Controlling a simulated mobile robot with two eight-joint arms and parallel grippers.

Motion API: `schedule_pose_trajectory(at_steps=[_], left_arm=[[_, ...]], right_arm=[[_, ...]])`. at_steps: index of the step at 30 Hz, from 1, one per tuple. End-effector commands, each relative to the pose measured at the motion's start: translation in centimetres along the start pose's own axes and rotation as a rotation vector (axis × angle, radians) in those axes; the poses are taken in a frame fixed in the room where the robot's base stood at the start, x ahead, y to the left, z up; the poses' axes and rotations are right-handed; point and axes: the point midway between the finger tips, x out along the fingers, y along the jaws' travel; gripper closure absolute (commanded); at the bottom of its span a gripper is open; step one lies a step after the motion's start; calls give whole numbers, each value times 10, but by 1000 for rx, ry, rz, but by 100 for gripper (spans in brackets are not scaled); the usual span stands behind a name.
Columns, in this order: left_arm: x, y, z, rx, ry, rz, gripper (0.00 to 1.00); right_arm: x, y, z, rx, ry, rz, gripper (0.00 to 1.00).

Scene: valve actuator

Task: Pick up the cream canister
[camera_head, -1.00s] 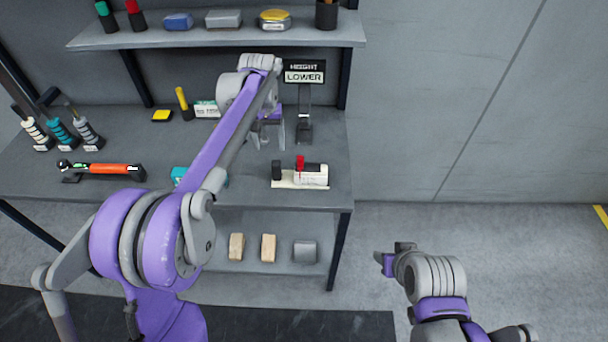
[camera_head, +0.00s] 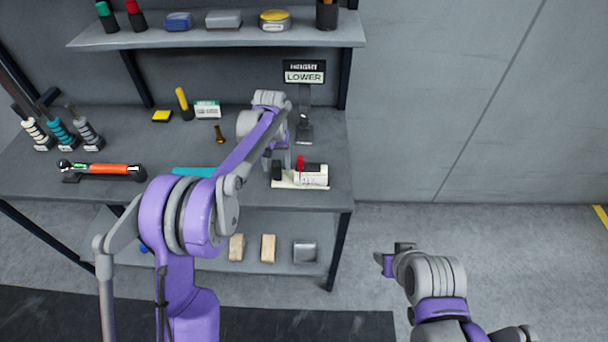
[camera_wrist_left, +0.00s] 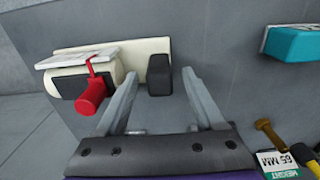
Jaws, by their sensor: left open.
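A cream cylinder (camera_head: 311,174) with a red lever and a black end block lies on a cream base near the bench's right front edge. It is the only cream canister-like body near my gripper. It also shows at the upper left of the left wrist view (camera_wrist_left: 122,70). My left gripper (camera_head: 281,162) is open and empty, just left of it. In the left wrist view its fingers (camera_wrist_left: 160,75) appear on either side of the black block (camera_wrist_left: 159,76); contact cannot be told. My right gripper (camera_head: 384,263) hangs at lower right, away from the bench; its jaws are unclear.
A sign reading LOWER (camera_head: 304,77) stands behind the cream device. A teal item (camera_head: 193,172), a brass piece (camera_head: 220,134) and an orange-handled tool (camera_head: 105,169) lie to the left. Cream-, teal- and grey-ringed upright items (camera_head: 37,133) stand far left.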

Motion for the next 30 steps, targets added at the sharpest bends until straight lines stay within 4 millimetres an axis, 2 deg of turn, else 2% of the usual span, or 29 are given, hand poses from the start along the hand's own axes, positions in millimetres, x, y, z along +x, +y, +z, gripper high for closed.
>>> schedule_pose_trajectory(at_steps=[1, 5, 13, 24, 25, 30], left_arm=[[9, 0, 0, 0, 0, 0, 30], [22, 0, 0, 0, 0, 0, 30], [25, 0, 0, 0, 0, 0, 30], [24, 0, 0, 0, 0, 0, 97], [24, 0, 0, 0, 0, 0, 100], [24, 0, 0, 0, 0, 0, 100]], right_arm=[[0, 0, 0, 0, 0, 0, 50], [0, 0, 0, 0, 0, 0, 50], [0, 0, 0, 0, 0, 0, 50], [0, 0, 0, 0, 0, 0, 50], [0, 0, 0, 0, 0, 0, 50], [0, 0, 0, 0, 0, 0, 50]])
